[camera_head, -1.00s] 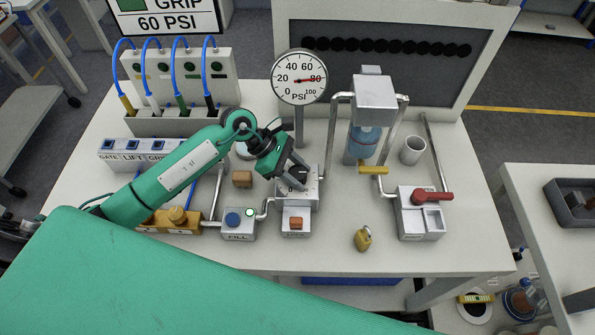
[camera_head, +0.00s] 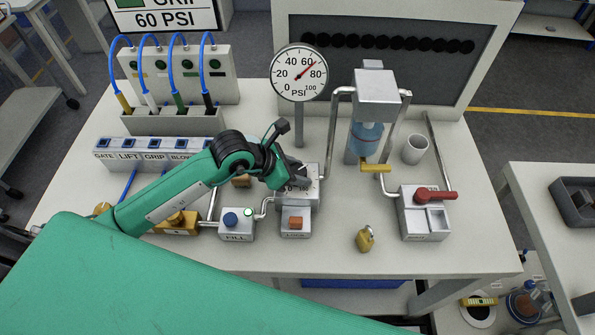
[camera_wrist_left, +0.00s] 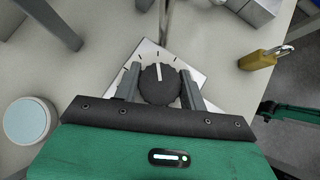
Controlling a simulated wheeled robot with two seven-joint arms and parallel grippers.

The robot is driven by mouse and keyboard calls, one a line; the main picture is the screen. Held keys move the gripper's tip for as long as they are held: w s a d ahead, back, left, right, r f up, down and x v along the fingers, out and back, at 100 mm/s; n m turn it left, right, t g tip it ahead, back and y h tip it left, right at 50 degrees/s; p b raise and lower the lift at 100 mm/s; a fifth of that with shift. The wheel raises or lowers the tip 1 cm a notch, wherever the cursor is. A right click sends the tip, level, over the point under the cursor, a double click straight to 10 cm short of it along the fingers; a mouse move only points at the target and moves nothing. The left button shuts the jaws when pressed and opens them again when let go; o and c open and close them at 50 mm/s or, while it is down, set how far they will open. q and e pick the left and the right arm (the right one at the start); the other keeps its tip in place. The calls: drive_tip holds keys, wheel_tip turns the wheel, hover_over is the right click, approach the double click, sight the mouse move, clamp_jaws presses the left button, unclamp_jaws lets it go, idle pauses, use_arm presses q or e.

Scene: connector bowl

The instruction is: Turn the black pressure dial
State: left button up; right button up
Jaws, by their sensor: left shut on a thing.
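The black pressure dial (camera_wrist_left: 159,84) shows in the left wrist view, a round knob with a white pointer line on a light square plate with tick marks. My left gripper (camera_wrist_left: 160,88) has one finger on each side of the dial and is shut on it. In the head view my left gripper (camera_head: 296,181) reaches down onto the metal dial box (camera_head: 312,186) and mostly hides the dial. The round pressure gauge (camera_head: 299,73) above has its needle between 60 and 80. The sign (camera_head: 163,17) reads GRIP, 60 PSI. My right gripper does not show.
A blue-button FILL box (camera_head: 236,222) and a box with an orange-brown block (camera_head: 295,221) stand in front. Blue hoses (camera_head: 179,72) hang at back left.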

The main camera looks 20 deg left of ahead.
use_arm(q)
drive_tip(key=shift+n+t+y+b, duration=0.6)
drive_tip(key=shift+n+t+y, duration=0.45)
drive_tip(key=shift+n, duration=0.95)
drive_tip(key=o, duration=1)
